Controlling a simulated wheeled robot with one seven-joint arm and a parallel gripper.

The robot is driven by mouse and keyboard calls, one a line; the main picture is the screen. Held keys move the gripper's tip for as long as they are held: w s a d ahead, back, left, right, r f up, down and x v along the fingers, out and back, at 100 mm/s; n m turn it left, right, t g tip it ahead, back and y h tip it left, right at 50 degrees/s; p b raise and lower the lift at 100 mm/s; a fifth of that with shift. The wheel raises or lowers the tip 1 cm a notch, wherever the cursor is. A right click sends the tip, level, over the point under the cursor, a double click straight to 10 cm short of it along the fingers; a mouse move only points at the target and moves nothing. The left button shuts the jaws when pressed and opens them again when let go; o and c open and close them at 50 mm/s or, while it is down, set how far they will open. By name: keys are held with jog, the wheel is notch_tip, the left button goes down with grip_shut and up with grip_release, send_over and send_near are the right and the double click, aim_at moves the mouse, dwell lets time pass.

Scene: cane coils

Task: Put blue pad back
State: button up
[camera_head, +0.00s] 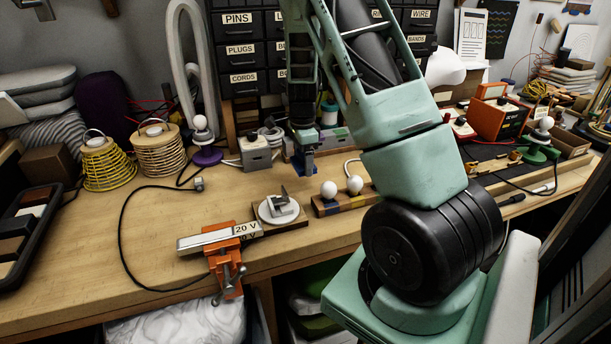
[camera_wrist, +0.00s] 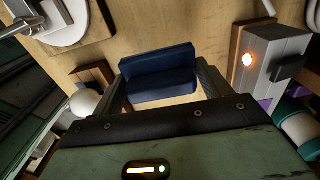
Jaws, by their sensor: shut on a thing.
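The blue pad (camera_head: 306,158) hangs in my gripper (camera_head: 303,160) above the bench, near its middle. In the wrist view the blue pad (camera_wrist: 160,72) is a dark blue block with a ridge along it, held between the two fingers of my gripper (camera_wrist: 162,85). The fingers are shut on its two ends. Bare wood shows beyond the pad, and it looks clear of the bench top. Which spot the pad belongs to cannot be told from these views.
A round white plate (camera_head: 270,210) with a metal bracket lies in front. A block (camera_head: 320,207) carries white bulbs (camera_head: 328,189). An orange clamp (camera_head: 226,260) grips the front edge.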

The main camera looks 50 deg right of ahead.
aim_at(303, 183)
jog(key=shift+f+p, duration=0.3)
jog(key=shift+f, duration=2.4)
jog(key=shift+f, duration=0.15)
jog(key=o, duration=1.1)
